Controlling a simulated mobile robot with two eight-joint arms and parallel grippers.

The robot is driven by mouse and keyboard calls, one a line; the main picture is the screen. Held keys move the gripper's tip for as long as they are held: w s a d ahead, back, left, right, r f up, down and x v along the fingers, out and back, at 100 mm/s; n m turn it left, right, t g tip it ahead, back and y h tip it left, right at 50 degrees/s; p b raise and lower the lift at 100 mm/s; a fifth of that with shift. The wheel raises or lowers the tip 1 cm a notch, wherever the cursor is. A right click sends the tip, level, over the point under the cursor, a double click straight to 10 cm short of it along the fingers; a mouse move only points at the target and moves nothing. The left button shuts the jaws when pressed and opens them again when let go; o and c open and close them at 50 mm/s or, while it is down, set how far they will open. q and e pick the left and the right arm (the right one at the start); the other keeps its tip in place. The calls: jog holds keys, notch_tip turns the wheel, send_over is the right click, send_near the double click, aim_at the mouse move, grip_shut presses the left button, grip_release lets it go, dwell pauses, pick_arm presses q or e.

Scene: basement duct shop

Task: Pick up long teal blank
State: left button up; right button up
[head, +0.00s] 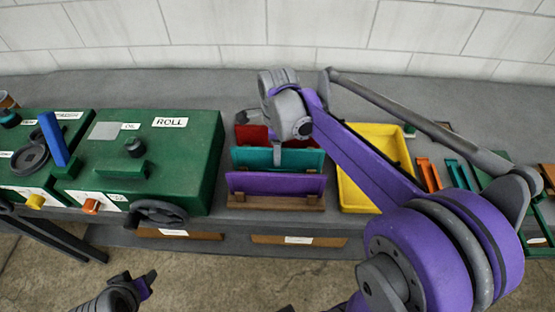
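A long teal blank (305,159) stands on edge in a wooden rack (276,203), between a red blank (250,133) behind it and a purple blank (295,184) in front. My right gripper (277,153) points down at the teal blank, and its grey end overlaps the blank's upper middle in the head view. I cannot tell whether its fingers straddle the blank or are shut on it. My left gripper (147,283) is low at the bottom left, away from the bench and holding nothing visible; its finger opening is unclear.
A green machine marked ROLL (205,140) with a handwheel (158,212) stands left of the rack. A yellow tray (360,198) stands right of it, partly covered by my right arm. Orange (428,175) and small teal pieces (457,173) lie further right. A wall closes the back.

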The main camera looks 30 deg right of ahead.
jog(key=shift+c, duration=0.3)
grip_shut()
dwell(1.1)
